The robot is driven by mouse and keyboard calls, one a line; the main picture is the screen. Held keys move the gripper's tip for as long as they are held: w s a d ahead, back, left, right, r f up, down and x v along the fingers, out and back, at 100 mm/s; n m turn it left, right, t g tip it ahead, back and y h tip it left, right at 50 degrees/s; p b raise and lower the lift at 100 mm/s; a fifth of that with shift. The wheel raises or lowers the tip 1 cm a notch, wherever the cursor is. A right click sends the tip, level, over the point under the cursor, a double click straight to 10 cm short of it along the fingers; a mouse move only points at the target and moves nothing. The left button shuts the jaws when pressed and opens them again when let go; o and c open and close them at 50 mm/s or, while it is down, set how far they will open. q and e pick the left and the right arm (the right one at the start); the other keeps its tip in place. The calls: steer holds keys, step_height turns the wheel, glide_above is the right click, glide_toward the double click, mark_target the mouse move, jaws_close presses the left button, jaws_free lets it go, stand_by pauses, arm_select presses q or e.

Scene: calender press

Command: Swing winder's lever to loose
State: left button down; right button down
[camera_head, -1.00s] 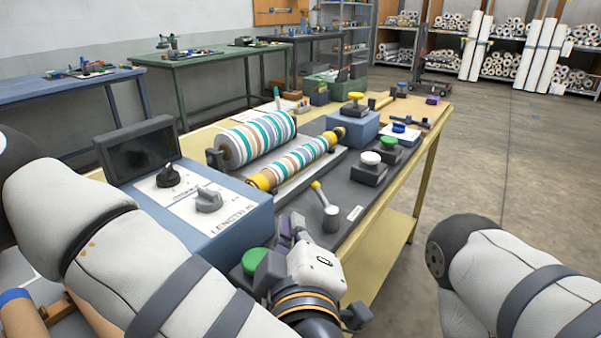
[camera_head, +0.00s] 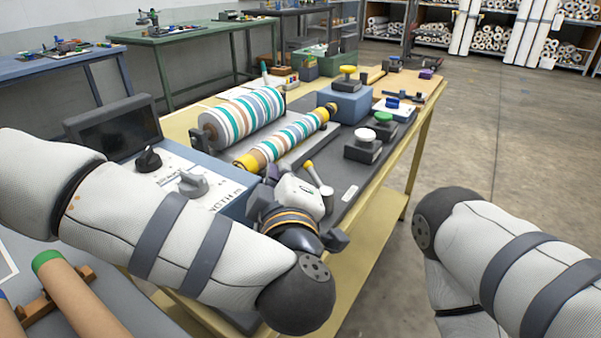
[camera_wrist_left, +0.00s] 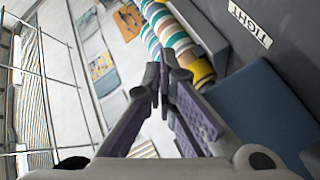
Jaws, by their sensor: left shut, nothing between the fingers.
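The winder's lever (camera_head: 315,175), a light arm with a yellow tip, rises from a grey hub on the dark base plate, leaning up and left in the head view. My left gripper (camera_head: 271,174) is just left of the lever; its body covers part of the surroundings. The fingers look shut and empty in the left wrist view (camera_wrist_left: 161,75), beside the yellow end of the striped roller (camera_wrist_left: 200,70). I cannot make out the lever in that view. A label reading TIGHT (camera_wrist_left: 250,24) shows on the dark plate. My right gripper is out of view.
Behind the lever lie a narrow striped roll (camera_head: 290,140) and a thicker one (camera_head: 240,115). A blue control box with knobs (camera_head: 228,183) stands left. White (camera_head: 365,134) and green (camera_head: 383,117) buttons stand to the right. The floor right of the yellow table is clear.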

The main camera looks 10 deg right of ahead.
mark_target(317, 184)
arm_select(q)
steer(key=w, duration=0.4)
steer(key=shift+d+f, duration=0.15)
steer(key=shift+f, duration=0.25)
steer(key=d, duration=0.1)
steer(key=d+f, duration=0.1)
steer(key=shift+s+d+f+b, duration=0.15)
steer(key=shift+d+f+b, duration=0.1)
steer(key=shift+d+b, duration=0.1)
steer(key=shift+d+f, duration=0.2)
steer(key=shift+d, duration=0.2)
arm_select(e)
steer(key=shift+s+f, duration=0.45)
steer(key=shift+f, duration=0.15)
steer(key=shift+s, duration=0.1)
